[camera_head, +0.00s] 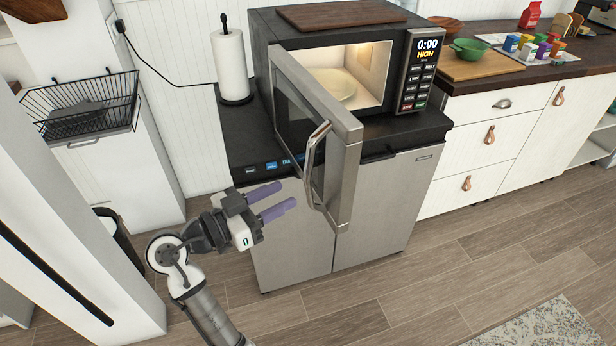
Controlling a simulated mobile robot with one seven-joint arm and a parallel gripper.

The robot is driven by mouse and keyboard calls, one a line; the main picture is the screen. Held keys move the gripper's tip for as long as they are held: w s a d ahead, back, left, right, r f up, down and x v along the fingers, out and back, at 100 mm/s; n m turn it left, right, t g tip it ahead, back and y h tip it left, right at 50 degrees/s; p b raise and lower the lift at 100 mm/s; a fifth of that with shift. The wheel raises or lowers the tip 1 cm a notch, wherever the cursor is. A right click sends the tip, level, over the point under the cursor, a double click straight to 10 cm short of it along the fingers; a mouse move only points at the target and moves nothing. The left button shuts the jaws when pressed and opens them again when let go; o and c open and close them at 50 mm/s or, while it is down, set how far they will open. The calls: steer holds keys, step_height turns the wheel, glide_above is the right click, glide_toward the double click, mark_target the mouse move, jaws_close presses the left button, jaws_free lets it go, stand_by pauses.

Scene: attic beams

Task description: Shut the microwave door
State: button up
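The microwave (360,35) stands on a dark counter with its lit inside showing a round plate (332,87). Its display reads 0:00 HIGH. The microwave door (344,180) is hinged at the left and stands wide open, swung out toward the front. A curved metal handle (314,165) is on the door's outer face, on the side near my gripper. My gripper (274,200) is to the left of the door, with its two purple fingers apart and pointing right toward the handle. Nothing shows between the fingers. A gap appears between the fingertips and the handle.
A paper towel roll (231,64) stands left of the microwave. A wooden board (340,14) lies on top of it. White drawers (487,140) stand to the right. A wire basket (80,104) is at the left. The wooden floor in front (430,285) is clear.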

mark_target(308, 182)
steer(key=p+x, duration=0.2)
steer(key=x, duration=0.5)
steer(key=shift+w+d, duration=0.2)
steer(key=shift+d, duration=0.05)
steer(key=shift+c, duration=0.5)
jaws_close()
